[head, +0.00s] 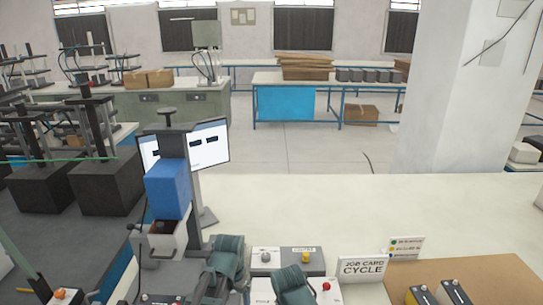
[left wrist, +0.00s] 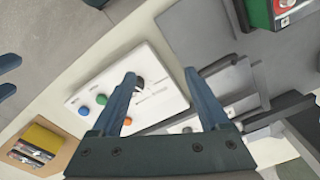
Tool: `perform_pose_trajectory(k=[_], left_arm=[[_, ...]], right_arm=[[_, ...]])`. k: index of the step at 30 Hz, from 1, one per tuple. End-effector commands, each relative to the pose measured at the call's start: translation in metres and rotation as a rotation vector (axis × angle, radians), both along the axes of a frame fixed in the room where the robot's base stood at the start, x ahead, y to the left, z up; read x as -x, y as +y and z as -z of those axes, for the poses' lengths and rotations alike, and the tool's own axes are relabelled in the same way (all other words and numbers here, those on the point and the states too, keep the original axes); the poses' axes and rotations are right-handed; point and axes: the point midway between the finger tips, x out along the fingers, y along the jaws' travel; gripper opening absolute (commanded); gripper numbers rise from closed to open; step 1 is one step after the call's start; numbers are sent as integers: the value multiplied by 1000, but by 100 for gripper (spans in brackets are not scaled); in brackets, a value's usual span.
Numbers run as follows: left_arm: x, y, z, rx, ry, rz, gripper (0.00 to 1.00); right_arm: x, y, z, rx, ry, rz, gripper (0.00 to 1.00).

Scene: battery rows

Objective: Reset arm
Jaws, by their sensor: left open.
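In the left wrist view my left gripper (left wrist: 165,85) is open, with its two dark blue fingers apart and nothing between them. It is over a white control panel (left wrist: 150,60) with blue, green and orange buttons and a black knob. In the head view two dark teal arm parts of mine show at the bottom centre; their fingertips are not clear. Two blue finger-like tips at the left edge of the left wrist view are cut off, so the state of my right gripper is unclear.
A blue press unit (head: 168,190) stands left of centre, near a monitor (head: 208,144). A brown tray (head: 490,275) with dark batteries lies at the front right, beside a "JOB CARD CYCLE" sign (head: 362,268). The pale bench (head: 320,210) behind is clear.

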Motion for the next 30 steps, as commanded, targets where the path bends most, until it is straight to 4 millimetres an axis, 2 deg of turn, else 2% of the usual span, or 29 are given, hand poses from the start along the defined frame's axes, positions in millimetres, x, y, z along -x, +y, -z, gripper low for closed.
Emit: perform_pose_trajectory(k=[1,3,12,20,30], left_arm=[[13,13,0,3,-5,-71,78],[23,26,0,7,-10,-166,78],[60,69,0,22,-31,-493,78],[69,32,10,-13,-2,-394,78],[98,-22,23,-77,38,-232,78]], right_arm=[[0,0,0,0,0,0,50],[0,0,0,0,0,0,50],[0,0,0,0,0,0,50],[0,0,10,0,0,0,50],[0,0,23,0,0,1,50]])
